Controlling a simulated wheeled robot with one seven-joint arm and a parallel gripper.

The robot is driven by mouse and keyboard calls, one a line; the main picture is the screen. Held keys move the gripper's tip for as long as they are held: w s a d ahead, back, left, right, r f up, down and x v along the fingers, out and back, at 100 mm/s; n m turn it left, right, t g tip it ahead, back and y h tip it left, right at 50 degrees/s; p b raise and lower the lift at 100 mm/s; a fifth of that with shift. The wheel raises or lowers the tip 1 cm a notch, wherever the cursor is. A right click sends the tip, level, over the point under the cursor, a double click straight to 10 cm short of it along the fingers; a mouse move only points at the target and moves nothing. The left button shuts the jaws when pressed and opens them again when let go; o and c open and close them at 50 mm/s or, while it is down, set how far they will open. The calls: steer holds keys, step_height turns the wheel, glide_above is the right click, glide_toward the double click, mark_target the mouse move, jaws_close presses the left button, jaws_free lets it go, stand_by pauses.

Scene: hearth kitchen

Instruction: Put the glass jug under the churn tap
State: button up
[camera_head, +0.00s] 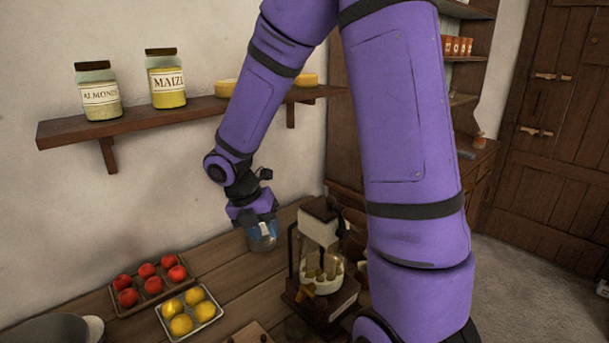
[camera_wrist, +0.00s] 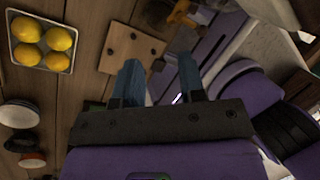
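The churn (camera_head: 322,280) stands on the wooden counter, with a dark base, a clear jar with pale contents and a white and brown top. Its brass-coloured tap (camera_head: 304,293) is low on the near left side; a brass-coloured part (camera_wrist: 183,16) shows at the top of the wrist view. My gripper (camera_head: 262,232) is left of the churn, above the counter, pointing down. A clear, rounded glass jug (camera_head: 264,243) shows around its fingertips. In the wrist view the blue fingers (camera_wrist: 160,80) are apart, with a small bright glint between them; the jug's outline is hardly visible there.
A tray of red fruit (camera_head: 148,281) and a metal tray of lemons (camera_head: 189,311) lie left of my gripper. A wooden board with holes (camera_wrist: 131,48) lies near the front. A wall shelf (camera_head: 180,119) with jars is above. Bowls (camera_wrist: 20,114) are at the wrist view's left.

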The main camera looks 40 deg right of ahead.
steer(key=s+a+r+m+t+y, duration=0.1)
steer(key=s+a+r+m+t, duration=0.1)
steer(key=s+r+m, duration=0.6)
steer(key=s+a+r+m+t+y, duration=0.1)
steer(key=s+r+m+t, duration=0.4)
steer(key=m, duration=1.3)
steer(key=s+r+y, duration=0.1)
steer(key=s+r, duration=0.3)
steer(key=r, duration=0.3)
steer(key=shift+s+a+r, duration=0.15)
steer(key=shift+a+r, duration=0.05)
steer(key=shift+a, duration=0.15)
